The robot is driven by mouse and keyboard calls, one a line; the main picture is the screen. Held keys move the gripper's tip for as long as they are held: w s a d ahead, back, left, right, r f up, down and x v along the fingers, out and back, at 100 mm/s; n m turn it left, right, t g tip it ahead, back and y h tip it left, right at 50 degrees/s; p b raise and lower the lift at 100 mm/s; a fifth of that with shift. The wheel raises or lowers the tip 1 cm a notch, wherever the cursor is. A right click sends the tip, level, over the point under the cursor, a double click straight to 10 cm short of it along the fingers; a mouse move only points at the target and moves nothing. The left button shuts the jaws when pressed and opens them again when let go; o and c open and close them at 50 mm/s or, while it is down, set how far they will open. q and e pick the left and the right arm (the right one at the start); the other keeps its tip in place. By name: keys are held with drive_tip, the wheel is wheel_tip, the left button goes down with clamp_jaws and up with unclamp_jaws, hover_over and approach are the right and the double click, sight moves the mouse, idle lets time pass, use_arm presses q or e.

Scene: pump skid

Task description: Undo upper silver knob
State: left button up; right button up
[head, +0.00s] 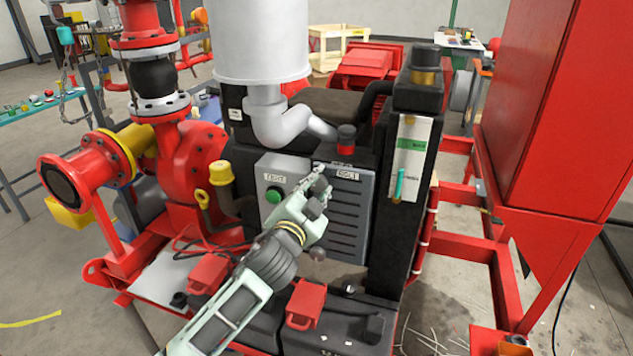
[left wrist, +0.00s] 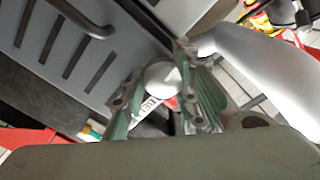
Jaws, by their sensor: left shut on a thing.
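My left gripper (head: 320,184) is in front of the grey louvred panel (head: 347,220), at its upper left part. In the left wrist view its two green-lined fingers are closed around a pale silver round knob (left wrist: 162,76), one finger on each side. In the head view the fingers cover this knob. A lower silver knob (head: 317,254) shows on the same panel, just below the gripper and apart from it. My right gripper is in neither view.
A green button (head: 274,194) sits on the panel to the left of the gripper. A black knob with a red ring (head: 346,139) stands above. A silver pipe (head: 280,120) bends close by, also in the left wrist view (left wrist: 262,55). Red boxes (head: 306,304) lie below.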

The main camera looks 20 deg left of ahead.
use_arm(q)
drive_tip(key=m+p, duration=0.2)
drive_tip(key=m, duration=0.2)
drive_tip(key=shift+d+f+m, duration=0.1)
drive_tip(key=shift+m, duration=0.3)
drive_tip(key=m+p, duration=0.2)
drive_tip(key=m, duration=0.2)
drive_tip(key=shift+s+f, duration=0.1)
drive_tip(key=shift+f, duration=0.05)
drive_tip(key=m+p, duration=0.1)
drive_tip(key=m, duration=0.1)
drive_tip(key=m+p, duration=0.1)
drive_tip(key=m, duration=0.2)
drive_tip(key=shift+a+f, duration=0.1)
drive_tip(key=shift+a, duration=0.1)
drive_tip(key=shift+a+f+m+p, duration=0.1)
drive_tip(key=shift+m+p, duration=0.8)
drive_tip(key=shift+m, duration=1)
drive_tip(key=o, duration=1)
drive_tip(key=shift+a, duration=0.15)
drive_tip(key=shift+o, duration=0.2)
drive_tip(key=shift+r, duration=0.2)
